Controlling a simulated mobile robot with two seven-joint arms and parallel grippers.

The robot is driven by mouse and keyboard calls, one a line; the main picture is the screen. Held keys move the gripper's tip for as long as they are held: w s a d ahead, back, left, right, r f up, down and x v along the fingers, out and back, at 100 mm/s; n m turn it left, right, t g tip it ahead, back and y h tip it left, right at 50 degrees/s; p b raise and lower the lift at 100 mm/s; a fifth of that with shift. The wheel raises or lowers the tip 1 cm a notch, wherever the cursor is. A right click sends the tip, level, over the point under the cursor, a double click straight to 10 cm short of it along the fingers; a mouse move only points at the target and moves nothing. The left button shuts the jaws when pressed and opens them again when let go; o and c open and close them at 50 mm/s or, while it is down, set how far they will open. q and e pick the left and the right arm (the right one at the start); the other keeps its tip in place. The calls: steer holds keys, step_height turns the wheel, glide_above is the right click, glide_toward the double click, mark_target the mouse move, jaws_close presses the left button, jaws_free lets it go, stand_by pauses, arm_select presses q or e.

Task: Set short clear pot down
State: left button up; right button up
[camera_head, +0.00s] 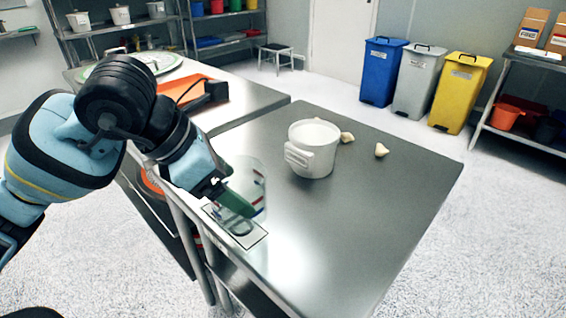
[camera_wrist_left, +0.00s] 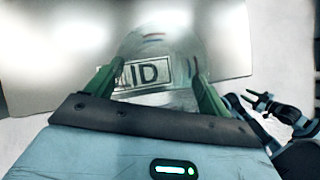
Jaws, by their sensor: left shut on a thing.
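The short clear pot (camera_head: 257,185) is a see-through cylinder near the left edge of the steel table (camera_head: 335,250). My left gripper (camera_head: 240,201) is shut on it, its green fingers at the pot's sides. In the left wrist view the clear pot (camera_wrist_left: 160,62) sits between the two fingers (camera_wrist_left: 152,88), with a dark "ID" label (camera_wrist_left: 148,72) seen through or just past it. In the head view the pot is over a marked rectangle (camera_head: 236,232) at the table's edge. I cannot tell whether its base touches the table. My right gripper is not in the head view.
An orange item (camera_head: 188,89) and a round tray (camera_head: 152,61) lie on the back table. The table's front right is clear.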

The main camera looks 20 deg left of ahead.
arm_select(q)
steer(key=shift+w+d+f+b, duration=0.15)
steer(key=shift+w+f, duration=0.6)
steer(key=shift+w, duration=1.3)
steer(key=shift+w+f+b, duration=0.2)
steer(key=shift+w+f, duration=0.6)
steer(key=shift+w, duration=1.3)
steer(key=shift+w+d+f+b, duration=0.15)
steer(key=shift+w+f, duration=0.6)
steer(key=shift+w, duration=1.3)
steer(key=shift+f, duration=0.15)
steer(key=o, duration=0.9)
steer(key=shift+o, duration=0.2)
